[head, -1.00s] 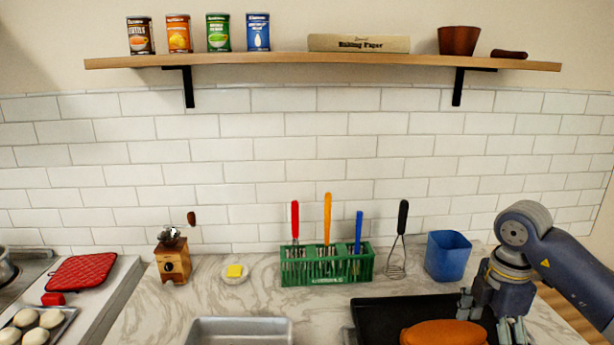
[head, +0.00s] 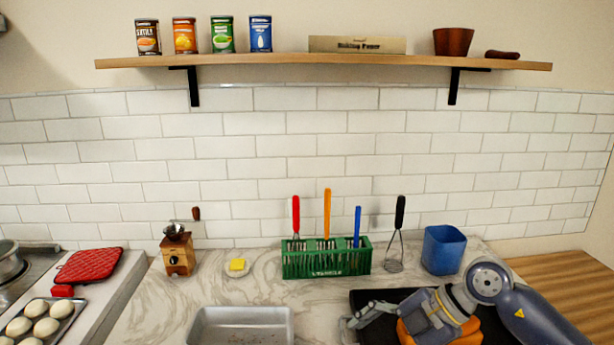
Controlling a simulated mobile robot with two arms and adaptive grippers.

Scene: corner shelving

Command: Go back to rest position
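My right gripper (head: 358,325) reaches in from the right, low over the black tray (head: 365,298), with its fingers pointing left. Its fingers look spread apart with nothing between them. The orange-brown loaf (head: 465,336) lies on the tray, partly hidden behind my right gripper and wrist. I cannot tell whether the gripper touches it. My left gripper is not in view.
A green rack (head: 325,262) holds red, orange and blue-handled utensils. A whisk (head: 396,235), a blue cup (head: 443,250), a grinder (head: 177,252) and a butter dish (head: 237,267) stand nearby. A metal pan (head: 240,314) is at the front. A shelf (head: 325,62) spans above.

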